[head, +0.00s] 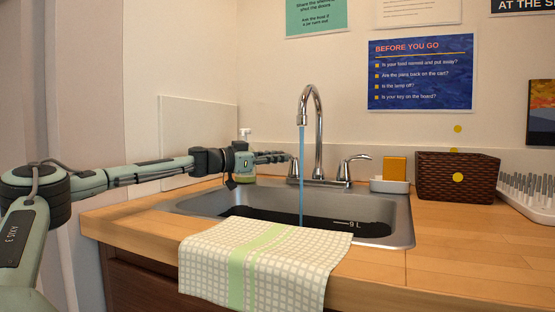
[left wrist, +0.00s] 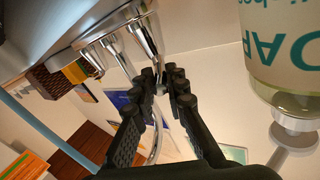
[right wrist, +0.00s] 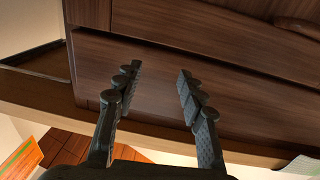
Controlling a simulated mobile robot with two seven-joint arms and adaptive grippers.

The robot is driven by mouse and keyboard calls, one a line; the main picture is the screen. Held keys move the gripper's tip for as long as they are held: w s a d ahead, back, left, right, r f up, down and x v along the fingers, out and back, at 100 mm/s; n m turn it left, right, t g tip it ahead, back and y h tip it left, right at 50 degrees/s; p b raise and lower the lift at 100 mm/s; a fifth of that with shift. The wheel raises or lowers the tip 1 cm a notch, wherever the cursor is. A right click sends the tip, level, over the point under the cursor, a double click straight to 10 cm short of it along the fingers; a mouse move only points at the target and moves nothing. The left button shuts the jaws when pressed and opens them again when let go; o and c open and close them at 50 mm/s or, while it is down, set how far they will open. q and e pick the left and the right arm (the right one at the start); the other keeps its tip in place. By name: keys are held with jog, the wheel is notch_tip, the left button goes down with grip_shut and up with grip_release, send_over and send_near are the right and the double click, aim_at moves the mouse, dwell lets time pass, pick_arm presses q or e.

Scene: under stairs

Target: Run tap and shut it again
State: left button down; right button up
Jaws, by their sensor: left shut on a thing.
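The chrome tap (head: 318,120) stands behind the steel sink (head: 400,225), with a lever handle on each side. A blue stream of water (head: 301,180) runs from its spout into the sink. My left gripper (head: 272,157) reaches in from the left to the tap's left handle (head: 293,170), and it is shut on it. In the left wrist view its fingertips (left wrist: 166,78) meet at the chrome handle, and the water stream (left wrist: 45,130) shows at left. My right gripper (right wrist: 158,82) is open and empty before a dark wooden drawer front (right wrist: 155,85); it is outside the head view.
A soap bottle (left wrist: 285,45) stands close beside my left gripper. A checked towel (head: 260,260) hangs over the sink's front edge. A sponge holder (head: 390,185), wicker basket (head: 440,172) and dish rack (head: 525,195) stand right of the tap. The right counter front is clear.

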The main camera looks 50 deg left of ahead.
dwell(0.4)
pick_arm(q)
jog(key=c, duration=1.5)
grip_release()
jog(key=shift+c, duration=0.2)
jog(key=shift+r, duration=0.1)
notch_tip(320, 180, up, 10)
jog(key=shift+f, duration=0.1)
jog(key=shift+c, duration=0.3)
